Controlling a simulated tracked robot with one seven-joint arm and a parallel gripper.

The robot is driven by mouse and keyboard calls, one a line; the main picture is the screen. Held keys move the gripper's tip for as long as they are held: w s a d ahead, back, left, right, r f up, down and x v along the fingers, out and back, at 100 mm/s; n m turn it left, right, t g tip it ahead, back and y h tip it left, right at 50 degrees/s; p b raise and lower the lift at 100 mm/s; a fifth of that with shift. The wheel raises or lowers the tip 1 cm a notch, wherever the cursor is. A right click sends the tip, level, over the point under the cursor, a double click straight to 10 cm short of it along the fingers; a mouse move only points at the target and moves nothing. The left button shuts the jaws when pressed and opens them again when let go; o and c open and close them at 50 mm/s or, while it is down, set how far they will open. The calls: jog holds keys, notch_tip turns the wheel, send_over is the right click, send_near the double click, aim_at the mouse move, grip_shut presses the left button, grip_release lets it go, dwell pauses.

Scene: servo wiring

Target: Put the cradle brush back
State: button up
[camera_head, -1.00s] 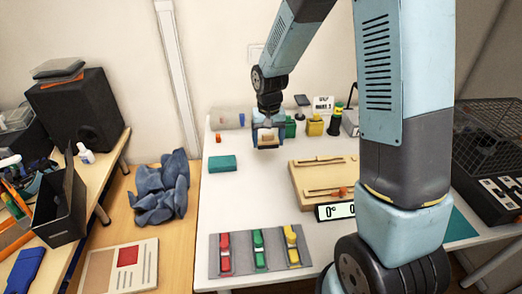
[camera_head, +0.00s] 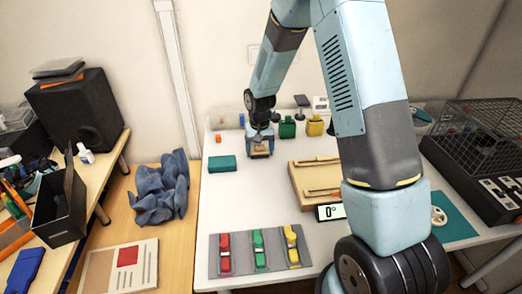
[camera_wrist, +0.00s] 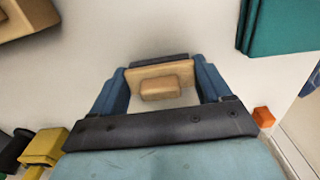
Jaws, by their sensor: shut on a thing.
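My gripper (camera_head: 260,150) is low over the back left of the white table. Its blue fingers (camera_wrist: 160,75) are shut on a tan block with a smaller raised block on it, which I take to be the cradle brush (camera_wrist: 160,90). A dark strip shows along the block's far edge in the wrist view. I cannot tell whether the block touches the table. A tan wooden board (camera_head: 298,184) with two thin rods lies to the right; my arm hides its right part.
A teal block (camera_head: 222,163) lies left of my gripper. A small orange block (camera_wrist: 263,117) is nearby. Green (camera_head: 287,128) and yellow (camera_head: 314,126) containers stand behind right. A grey mat (camera_head: 280,268) with red, green and yellow pieces lies in front. The table between is clear.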

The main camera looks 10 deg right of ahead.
jog(key=shift+f, duration=0.15)
jog(key=o, duration=1.3)
jog(key=shift+o, duration=0.2)
